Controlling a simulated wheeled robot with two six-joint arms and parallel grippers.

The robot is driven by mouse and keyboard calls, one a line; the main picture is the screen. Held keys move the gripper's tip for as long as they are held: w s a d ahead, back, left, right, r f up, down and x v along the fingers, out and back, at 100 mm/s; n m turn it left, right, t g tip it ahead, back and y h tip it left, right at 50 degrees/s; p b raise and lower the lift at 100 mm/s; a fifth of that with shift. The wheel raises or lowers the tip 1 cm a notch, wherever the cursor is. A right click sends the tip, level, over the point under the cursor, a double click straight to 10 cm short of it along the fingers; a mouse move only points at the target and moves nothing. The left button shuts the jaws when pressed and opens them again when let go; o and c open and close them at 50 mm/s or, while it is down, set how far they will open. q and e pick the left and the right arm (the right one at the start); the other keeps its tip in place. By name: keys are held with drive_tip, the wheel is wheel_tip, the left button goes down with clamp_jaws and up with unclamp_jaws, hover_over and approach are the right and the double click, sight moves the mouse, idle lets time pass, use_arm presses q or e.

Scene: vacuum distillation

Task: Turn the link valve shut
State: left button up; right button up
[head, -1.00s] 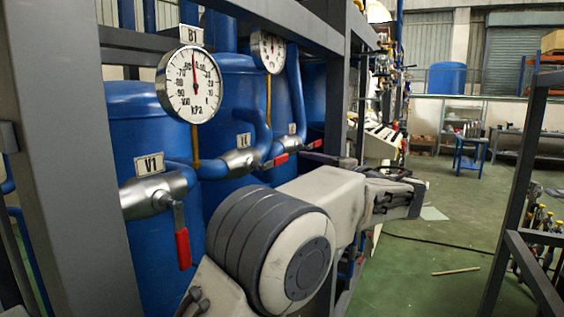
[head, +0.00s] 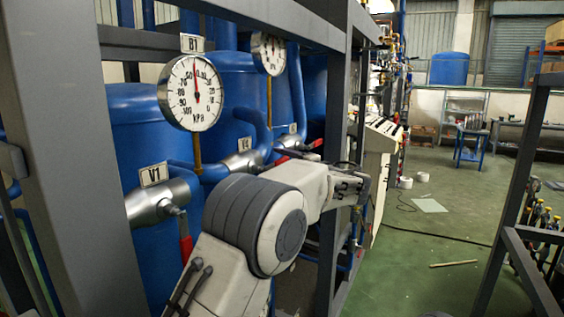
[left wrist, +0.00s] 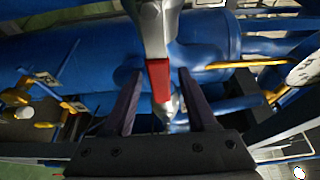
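Silver valves with red levers sit on the blue pipework in the head view. The front one (head: 158,200) is tagged V1, and its red lever (head: 186,250) hangs down, partly behind my arm. A middle valve (head: 240,163) sits further back; its tag is too small to read surely, so I cannot tell for certain that it is the link valve. My left gripper (head: 297,154) is near the red lever (head: 281,161) behind it. In the left wrist view, a red lever (left wrist: 159,80) lies between the two open fingers (left wrist: 160,103), with gaps on both sides. My right gripper is not in view.
A round gauge tagged B1 (head: 193,92) and a second gauge (head: 268,53) stand above the valves. Blue tanks (head: 150,130) are behind. A grey frame post (head: 75,160) is at the left. The green floor (head: 420,260) at right is mostly clear.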

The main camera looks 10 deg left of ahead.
use_arm(q)
clamp_jaws()
idle(1.3)
